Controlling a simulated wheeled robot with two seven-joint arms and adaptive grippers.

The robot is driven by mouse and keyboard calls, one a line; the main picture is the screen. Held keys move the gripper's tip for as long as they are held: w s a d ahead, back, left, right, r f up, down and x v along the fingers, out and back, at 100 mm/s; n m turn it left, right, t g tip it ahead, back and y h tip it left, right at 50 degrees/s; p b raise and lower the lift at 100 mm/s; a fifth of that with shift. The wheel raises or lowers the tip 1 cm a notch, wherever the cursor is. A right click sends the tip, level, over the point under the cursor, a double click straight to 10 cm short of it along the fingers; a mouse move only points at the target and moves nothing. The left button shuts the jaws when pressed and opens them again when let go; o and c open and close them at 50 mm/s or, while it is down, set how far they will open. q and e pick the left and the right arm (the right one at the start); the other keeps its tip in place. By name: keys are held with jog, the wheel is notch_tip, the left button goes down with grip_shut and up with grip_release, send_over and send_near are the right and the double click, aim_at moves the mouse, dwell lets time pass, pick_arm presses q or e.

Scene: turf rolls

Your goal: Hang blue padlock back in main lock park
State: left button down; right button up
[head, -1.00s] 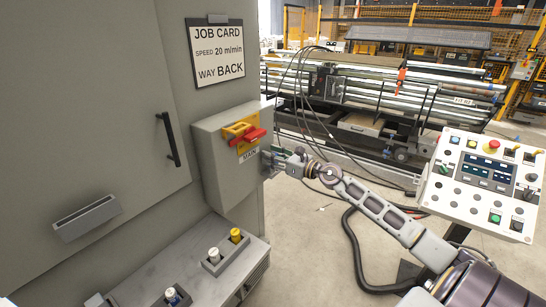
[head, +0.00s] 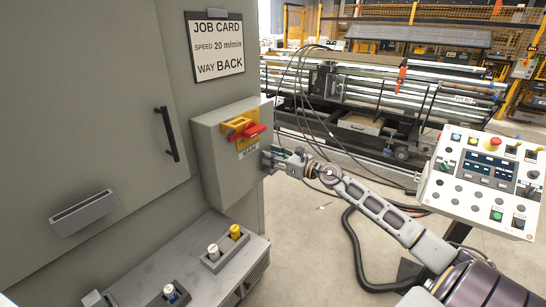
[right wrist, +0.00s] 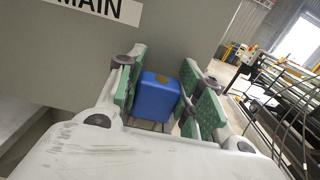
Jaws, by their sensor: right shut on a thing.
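The blue padlock (right wrist: 156,97) is between the green finger pads of my right gripper (right wrist: 158,92) in the right wrist view. My right gripper is shut on it, beside the lower right side of the grey switch box (head: 217,180). In the head view the right gripper (head: 268,158) mostly hides the padlock. The box carries a red handle (head: 248,134) on a yellow plate (head: 238,124) and a MAIN label (head: 249,152), which also shows in the right wrist view (right wrist: 105,8). I cannot make out a lock park hook. My left gripper is not in view.
A grey ledge (head: 190,262) below the box carries holders with a white-topped piece (head: 213,250), a yellow-topped piece (head: 235,232) and a blue-and-white piece (head: 171,293). A control panel (head: 482,185) stands at right. Cables hang behind my gripper.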

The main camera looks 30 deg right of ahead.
jog(key=shift+f+b, duration=0.7)
jog(key=shift+f, duration=0.15)
jog(key=o, duration=1.2)
jog(key=shift+s, duration=0.15)
jog(key=shift+v, duration=5.9)
